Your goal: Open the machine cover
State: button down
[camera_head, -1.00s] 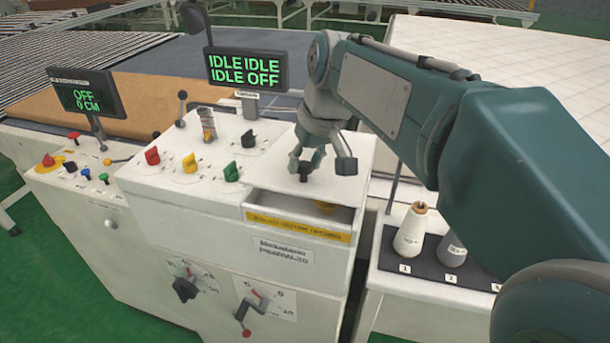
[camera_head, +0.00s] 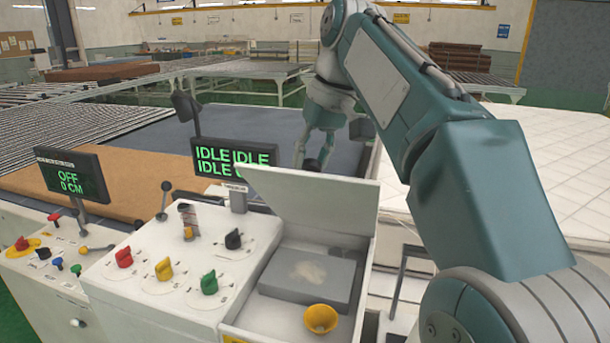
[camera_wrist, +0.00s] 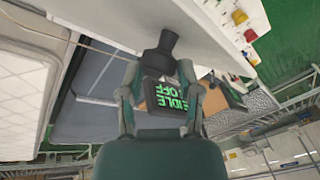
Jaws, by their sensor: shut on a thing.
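The machine cover (camera_head: 310,205) is a white panel, raised and tilted up at the back of the white machine's opening. The open compartment (camera_head: 352,250) holds a grey block (camera_head: 300,285) with a pale patch on top and a yellow cup-like part (camera_head: 320,318). My gripper (camera_head: 325,150) is behind the cover's upper edge and shut on its black knob (camera_head: 312,165). In the wrist view the knob (camera_wrist: 160,62) sits between my gripper's fingers (camera_wrist: 160,85), against the white cover. The cover hides part of the knob's mount in the head view.
A display (camera_head: 234,163) reading IDLE and a smaller OFF screen (camera_head: 73,178) stand to the left. Red, yellow and green knobs (camera_head: 165,268) are on the panel. A white mattress (camera_head: 545,170) lies to the right. A grey belt (camera_head: 250,125) stretches behind.

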jog(key=shift+w+d+r, duration=0.2)
jog(key=shift+w+d, duration=0.2)
jog(key=shift+w, duration=0.3)
jog(key=shift+w+d+r, duration=0.15)
jog(key=shift+w+d, duration=0.2)
jog(key=shift+w, duration=0.35)
jog(key=c, duration=0.7)
grip_release()
jog(key=o, duration=0.4)
jog(key=shift+d, duration=0.2)
jog(key=s+d+r, duration=0.3)
jog(key=s+d, duration=0.1)
jog(key=d, duration=0.7)
jog(key=shift+s+d, duration=0.2)
jog(key=shift+d, duration=0.1)
